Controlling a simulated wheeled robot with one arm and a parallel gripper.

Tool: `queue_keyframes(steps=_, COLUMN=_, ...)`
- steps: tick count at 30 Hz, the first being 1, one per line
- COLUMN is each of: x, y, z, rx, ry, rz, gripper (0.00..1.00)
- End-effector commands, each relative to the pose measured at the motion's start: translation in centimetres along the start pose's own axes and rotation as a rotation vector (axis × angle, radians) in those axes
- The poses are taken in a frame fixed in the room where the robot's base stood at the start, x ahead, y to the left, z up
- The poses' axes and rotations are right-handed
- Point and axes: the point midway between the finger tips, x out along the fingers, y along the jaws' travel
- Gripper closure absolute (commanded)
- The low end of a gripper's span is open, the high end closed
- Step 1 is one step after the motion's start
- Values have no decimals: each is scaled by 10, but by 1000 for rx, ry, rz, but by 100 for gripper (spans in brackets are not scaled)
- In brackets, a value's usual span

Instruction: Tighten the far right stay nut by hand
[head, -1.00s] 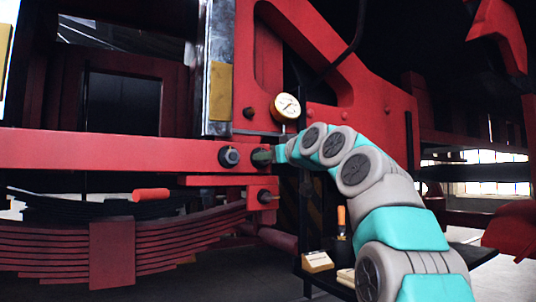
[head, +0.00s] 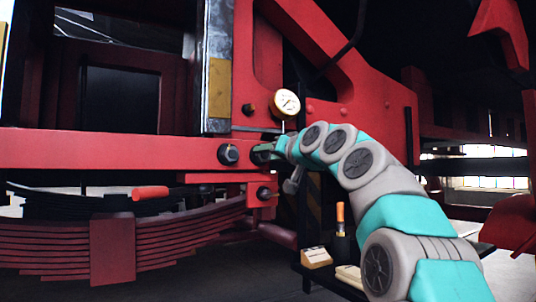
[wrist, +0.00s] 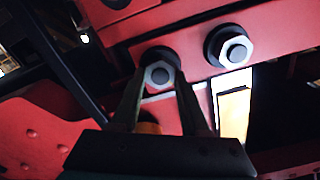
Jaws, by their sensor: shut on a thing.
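Two dark hex nuts sit side by side on the red beam (head: 110,150). The left nut (head: 228,154) is free, and it also shows in the wrist view (wrist: 235,52) with a pale hex face. My gripper (head: 262,151) is at the right nut, largely hiding it in the head view. In the wrist view the right nut (wrist: 159,75) lies between the two fingertips of my gripper (wrist: 160,82), one on each side, and the jaws are shut on it. The nut is still on its stud against the red beam.
A round pressure gauge (head: 285,103) stands just above my wrist. Another bolt (head: 264,193) sits below on a bracket. A red-handled lever (head: 150,192) lies over the leaf spring (head: 60,240). A low shelf (head: 340,287) holds an orange-handled tool (head: 340,220) and small blocks (head: 316,257).

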Motion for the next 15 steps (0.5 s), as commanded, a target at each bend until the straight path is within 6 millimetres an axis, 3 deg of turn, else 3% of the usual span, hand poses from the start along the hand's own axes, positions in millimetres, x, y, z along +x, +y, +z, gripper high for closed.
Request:
queue_keyframes(steps=10, x=0, y=0, z=-1, rx=2, ry=1, rz=0, gripper=100)
queue_keyframes(steps=11, x=0, y=0, z=-1, rx=1, ry=1, rz=0, gripper=53)
queue_keyframes(steps=15, x=0, y=0, z=-1, rx=1, ry=1, rz=0, gripper=37)
